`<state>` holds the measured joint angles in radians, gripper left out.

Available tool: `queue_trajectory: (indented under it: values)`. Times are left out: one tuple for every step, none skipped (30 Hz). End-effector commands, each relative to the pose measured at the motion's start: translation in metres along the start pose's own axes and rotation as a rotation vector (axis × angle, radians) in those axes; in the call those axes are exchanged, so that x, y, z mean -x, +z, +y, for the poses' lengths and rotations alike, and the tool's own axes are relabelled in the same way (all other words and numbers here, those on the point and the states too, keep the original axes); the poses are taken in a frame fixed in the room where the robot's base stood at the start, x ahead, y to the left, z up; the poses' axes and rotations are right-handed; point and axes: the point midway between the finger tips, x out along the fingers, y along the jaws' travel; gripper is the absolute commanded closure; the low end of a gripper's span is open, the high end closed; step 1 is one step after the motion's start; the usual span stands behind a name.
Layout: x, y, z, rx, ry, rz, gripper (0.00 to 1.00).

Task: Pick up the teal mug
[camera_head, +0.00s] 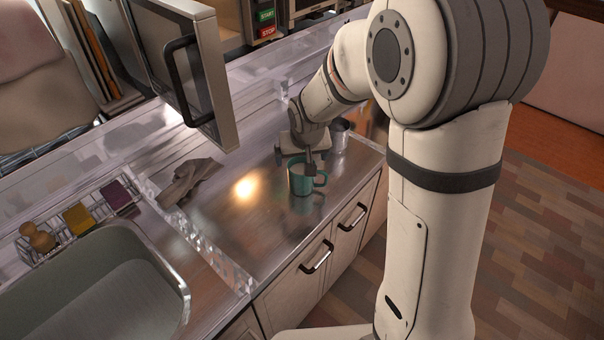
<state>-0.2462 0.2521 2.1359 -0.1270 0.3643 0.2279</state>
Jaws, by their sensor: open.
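The teal mug (299,181) stands upright on the metal counter (222,225), near its right end, with its handle pointing right. My gripper (302,165) is directly above and just behind the mug, pointing down. Its fingers are open, and one finger shows by the mug's rim on the handle side. The other finger is mostly hidden. I cannot tell whether the fingers touch the mug.
A grey metal cup (340,137) stands close behind and right of the mug. A crumpled cloth (188,180) lies to the left. The sink (90,290) and a sponge rack (78,220) are at left. An open door (190,65) juts over the counter.

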Motion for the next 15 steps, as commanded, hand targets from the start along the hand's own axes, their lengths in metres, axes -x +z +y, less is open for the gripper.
queue_trajectory:
  values:
    - [-0.007,0.001,0.000,0.000,0.001,-0.004,0.05]
    - [-0.010,0.001,0.001,0.000,0.001,-0.004,0.05]
    - [-0.014,0.001,0.001,0.000,0.000,-0.004,0.05]
    - [-0.017,0.002,0.001,0.000,0.001,-0.004,0.05]
    - [-0.019,0.002,0.001,-0.001,0.001,-0.004,0.05]
    - [-0.023,0.002,0.001,-0.001,0.001,-0.004,0.05]
    - [-0.026,0.003,0.001,-0.001,0.001,-0.004,0.05]
    - [-0.030,0.004,0.001,-0.001,0.001,-0.005,0.05]
    - [-0.036,0.005,0.001,-0.001,0.001,-0.006,0.05]
    - [-0.041,0.006,0.001,-0.001,0.001,-0.006,0.05]
    - [-0.045,0.007,0.001,-0.001,0.001,-0.006,0.05]
    - [-0.051,0.007,0.002,-0.001,0.001,-0.005,0.05]
    - [-0.055,0.007,0.002,-0.001,0.001,-0.005,0.05]
    - [-0.059,0.007,0.002,-0.001,0.001,-0.005,0.05]
    - [-0.062,0.007,0.002,-0.001,0.001,-0.004,0.05]
